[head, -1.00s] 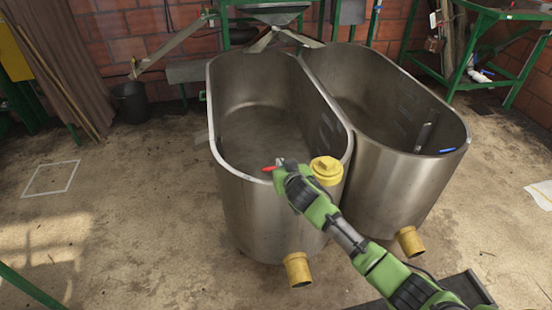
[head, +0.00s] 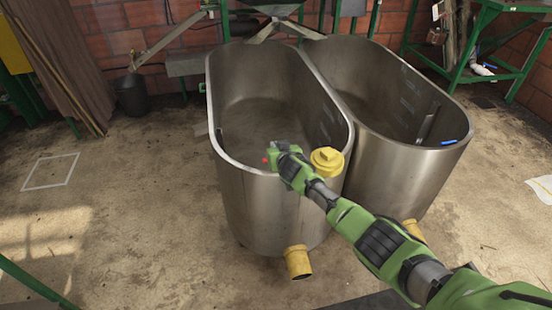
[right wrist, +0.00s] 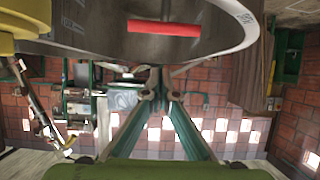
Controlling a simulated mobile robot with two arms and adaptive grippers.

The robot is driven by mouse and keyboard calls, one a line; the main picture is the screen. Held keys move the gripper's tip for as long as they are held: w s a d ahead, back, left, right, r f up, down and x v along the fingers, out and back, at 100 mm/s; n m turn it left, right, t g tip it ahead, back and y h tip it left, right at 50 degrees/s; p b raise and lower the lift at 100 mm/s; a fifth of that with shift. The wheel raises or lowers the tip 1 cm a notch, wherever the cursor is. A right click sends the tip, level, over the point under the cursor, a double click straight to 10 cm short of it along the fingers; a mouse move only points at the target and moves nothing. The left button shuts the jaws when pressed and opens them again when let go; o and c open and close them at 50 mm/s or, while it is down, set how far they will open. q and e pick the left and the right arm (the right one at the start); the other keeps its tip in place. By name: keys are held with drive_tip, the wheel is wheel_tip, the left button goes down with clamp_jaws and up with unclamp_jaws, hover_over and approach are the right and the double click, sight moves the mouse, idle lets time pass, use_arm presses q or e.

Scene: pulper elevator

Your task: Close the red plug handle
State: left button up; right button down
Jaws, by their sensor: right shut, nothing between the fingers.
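The red plug handle shows in the right wrist view as a red bar (right wrist: 164,28) near the top, inside the steel tank's rim. In the head view only a small red bit (head: 265,160) shows beside my gripper. It belongs to the left steel tank (head: 258,200), at its near end. My right gripper (head: 275,150) is over that near rim and hides most of the handle. In the right wrist view its fingertips (right wrist: 160,78) are together and empty, apart from the red bar in the picture. My left gripper is not in view.
A yellow cap (head: 326,160) sits at the tank's near rim, right beside my right arm. A yellow outlet pipe (head: 298,262) sticks out low in front. A second steel tank (head: 385,165) with a blue handle (head: 448,143) adjoins on the right. Floor at left is clear.

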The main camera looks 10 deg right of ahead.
drive_tip(key=shift+s+f+b, duration=0.2)
drive_tip(key=shift+f, duration=0.8)
drive_tip(key=shift+s+f+b, duration=0.15)
drive_tip(key=shift+f, duration=0.85)
wheel_tip(320, 180, down, 4)
drive_tip(key=b, duration=0.4)
drive_tip(key=shift+r, duration=0.15)
drive_tip(key=shift+s, duration=0.1)
drive_tip(key=shift+r, duration=0.1)
